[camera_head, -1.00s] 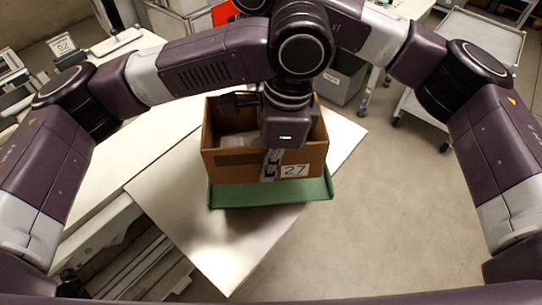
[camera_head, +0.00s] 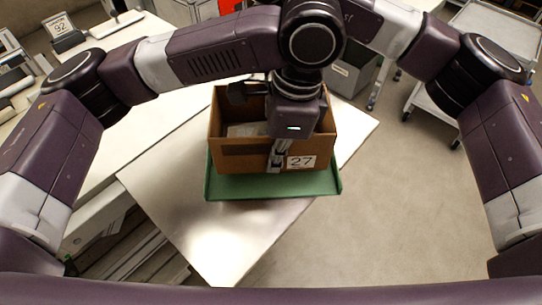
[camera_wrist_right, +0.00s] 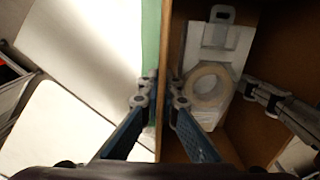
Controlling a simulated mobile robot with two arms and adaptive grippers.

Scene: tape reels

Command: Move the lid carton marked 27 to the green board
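The brown carton marked 27 (camera_head: 240,160) is upright over the green board (camera_head: 230,189), whose front and side edges show around it. I cannot tell whether its bottom touches the board. My left gripper (camera_head: 279,152) is on the carton's front wall, one finger outside beside the label. My right gripper (camera_head: 242,92) is mostly hidden at the carton's far left. In the right wrist view its fingers (camera_wrist_right: 162,92) pinch a carton wall (camera_wrist_right: 163,55) from both sides. A tape reel (camera_wrist_right: 207,85) lies inside the carton, and the left gripper (camera_wrist_right: 268,97) shows at the opposite wall.
The board lies on a pale table (camera_head: 165,185) with bare surface at left and front. A sign marked 92 (camera_head: 62,27) stands at the back left. A grey bin (camera_head: 352,75) and a wheeled cart (camera_head: 480,45) stand beyond at right. Floor at right is clear.

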